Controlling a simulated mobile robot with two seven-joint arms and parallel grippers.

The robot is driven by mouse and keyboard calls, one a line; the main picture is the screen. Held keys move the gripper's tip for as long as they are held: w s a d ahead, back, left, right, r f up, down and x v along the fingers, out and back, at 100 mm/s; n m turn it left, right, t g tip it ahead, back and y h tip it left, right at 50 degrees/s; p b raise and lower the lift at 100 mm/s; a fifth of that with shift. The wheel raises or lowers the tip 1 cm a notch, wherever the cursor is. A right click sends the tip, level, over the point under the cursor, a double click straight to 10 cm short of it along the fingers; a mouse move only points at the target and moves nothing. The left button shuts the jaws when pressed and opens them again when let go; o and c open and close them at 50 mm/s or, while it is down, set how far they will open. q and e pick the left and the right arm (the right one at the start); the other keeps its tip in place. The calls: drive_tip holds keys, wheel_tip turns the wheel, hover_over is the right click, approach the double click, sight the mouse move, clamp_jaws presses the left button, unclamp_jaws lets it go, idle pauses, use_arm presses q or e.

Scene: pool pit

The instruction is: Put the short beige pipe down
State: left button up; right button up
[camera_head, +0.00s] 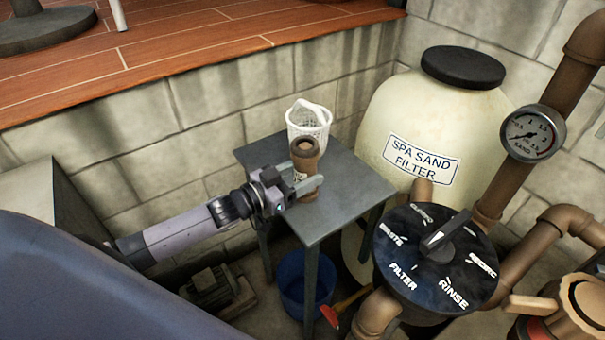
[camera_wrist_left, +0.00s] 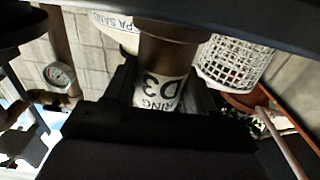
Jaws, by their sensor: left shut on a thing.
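The short beige pipe (camera_head: 306,168) is upright at the grey table (camera_head: 335,220), brownish with a wider dark-topped rim. My left gripper (camera_head: 300,186) comes in from the left and is shut on it, one finger on each side. In the left wrist view the pipe (camera_wrist_left: 165,65) stands between the fingers, with a white label reading "D3". Whether its lower end touches the tabletop I cannot tell for sure. My right gripper is in neither view.
A white basket (camera_head: 308,120) stands on the table just behind the pipe. The spa sand filter tank (camera_head: 440,125) and the dial valve (camera_head: 432,262) are to the right. The front and right tabletop is clear. A blue bucket (camera_head: 292,285) is below.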

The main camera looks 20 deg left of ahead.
use_arm(q)
drive_tip(key=o, duration=0.6)
drive_tip(key=shift+f, duration=0.2)
drive_tip(key=shift+c, duration=0.2)
drive_tip(key=o, duration=0.4)
drive_tip(key=shift+r, duration=0.1)
drive_tip(key=shift+r, duration=0.1)
